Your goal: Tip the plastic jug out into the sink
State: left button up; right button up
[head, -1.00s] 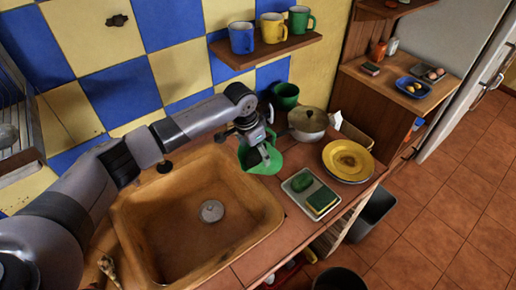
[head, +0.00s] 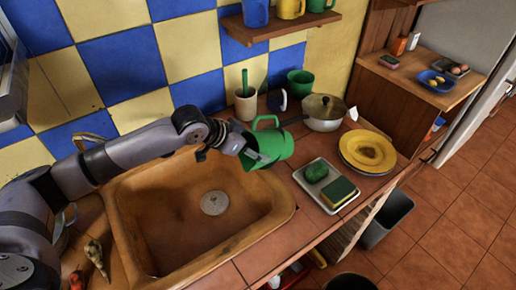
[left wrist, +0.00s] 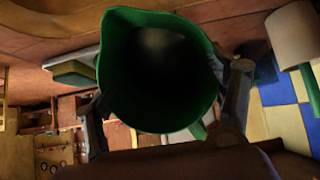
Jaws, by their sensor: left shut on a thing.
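The plastic jug (head: 276,149) is green with a loop handle on its upper side in the head view. It is at the back right corner of the brown sink (head: 283,207), near the rim. My left gripper (head: 254,157) is shut on the jug from the left. In the left wrist view the jug (left wrist: 160,118) sits between my two fingers, with its round mouth facing the camera. Its inside is dark, so I cannot tell what it holds. The exact tilt is unclear. My right gripper is not in view.
A tray (head: 309,188) with a green sponge lies right of the sink. A mug shelf (head: 290,28) hangs above.

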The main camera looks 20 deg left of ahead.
pick_arm(q)
jog(key=s+a+f+t+h+b, duration=0.3)
jog(key=s+f+t+b, duration=0.1)
jog(key=b, duration=0.7)
jog(key=shift+f+b, duration=0.4)
jog(key=shift+f, duration=0.35)
jog(key=shift+r, duration=0.15)
dwell(1.2)
